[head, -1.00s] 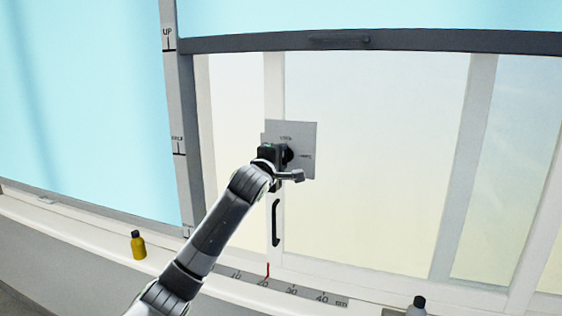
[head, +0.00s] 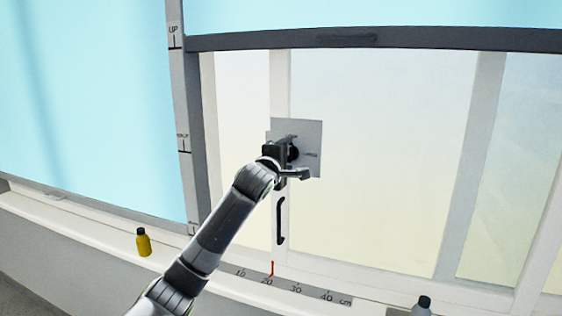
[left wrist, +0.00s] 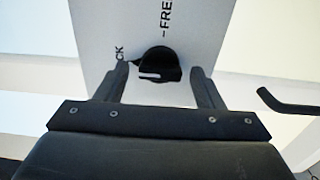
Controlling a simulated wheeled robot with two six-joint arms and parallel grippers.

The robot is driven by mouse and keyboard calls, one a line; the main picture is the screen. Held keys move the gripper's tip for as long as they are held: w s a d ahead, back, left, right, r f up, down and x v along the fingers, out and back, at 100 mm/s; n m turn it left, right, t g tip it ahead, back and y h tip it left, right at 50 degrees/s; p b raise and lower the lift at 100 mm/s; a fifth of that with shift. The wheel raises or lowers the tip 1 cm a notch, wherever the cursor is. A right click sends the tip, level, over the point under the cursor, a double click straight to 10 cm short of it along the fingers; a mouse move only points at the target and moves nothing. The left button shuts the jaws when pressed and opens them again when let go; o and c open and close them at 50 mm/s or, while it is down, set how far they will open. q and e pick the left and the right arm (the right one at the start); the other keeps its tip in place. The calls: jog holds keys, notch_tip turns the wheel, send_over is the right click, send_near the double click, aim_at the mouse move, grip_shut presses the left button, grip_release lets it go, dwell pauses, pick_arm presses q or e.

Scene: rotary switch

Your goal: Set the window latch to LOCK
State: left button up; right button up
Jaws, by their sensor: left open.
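The window latch is a black round knob (left wrist: 156,64) with a white mark on its face, on a light grey plate (head: 309,135) fixed to the window frame. In the left wrist view the word FREE stands above the knob and a partly hidden word ending in CK at its left. The white mark lies roughly sideways, on the CK side of the face. My left gripper (head: 289,150) is open, with one finger on each side of the knob (left wrist: 160,80). I cannot tell whether the fingers touch it. My right gripper is not in view.
A black pull handle (head: 280,221) is below the plate, and it shows in the left wrist view (left wrist: 285,103). A dark bar (head: 400,38) crosses above.

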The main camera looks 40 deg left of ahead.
pick_arm(q)
jog(key=b+v, duration=0.5)
jog(key=v, duration=1.2)
jog(key=shift+s, duration=0.15)
